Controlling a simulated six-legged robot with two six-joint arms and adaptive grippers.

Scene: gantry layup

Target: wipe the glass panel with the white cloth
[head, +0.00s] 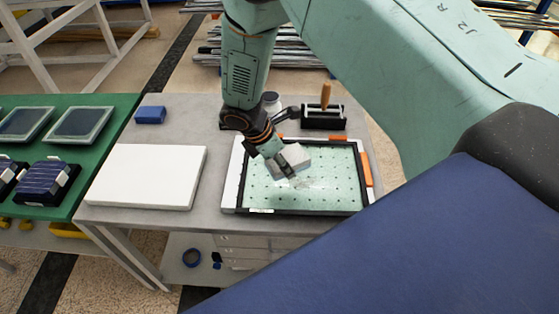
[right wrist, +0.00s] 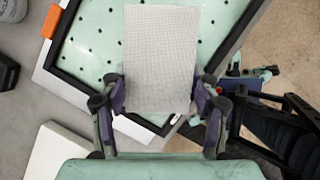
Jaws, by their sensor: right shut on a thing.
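The glass panel (head: 325,192) is a pale green, dotted pane in a black frame on the grey table; it also shows in the right wrist view (right wrist: 97,38). My right gripper (head: 287,170) is over the panel's upper left part. It is shut on the white cloth (head: 298,155), a folded rectangular pad. In the right wrist view the cloth (right wrist: 160,55) sits between both fingers and reaches out over the glass. Whether the cloth touches the glass is hard to tell. A pale streaky mark (head: 315,184) shows on the glass beside the gripper. My left gripper is not in view.
A white slab (head: 147,176) lies left of the panel, with a blue block (head: 150,115) behind it. A black holder with a wooden-handled tool (head: 323,117) stands behind the panel. Orange clamps (head: 366,169) edge the frame. A green table (head: 107,128) with trays is far left.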

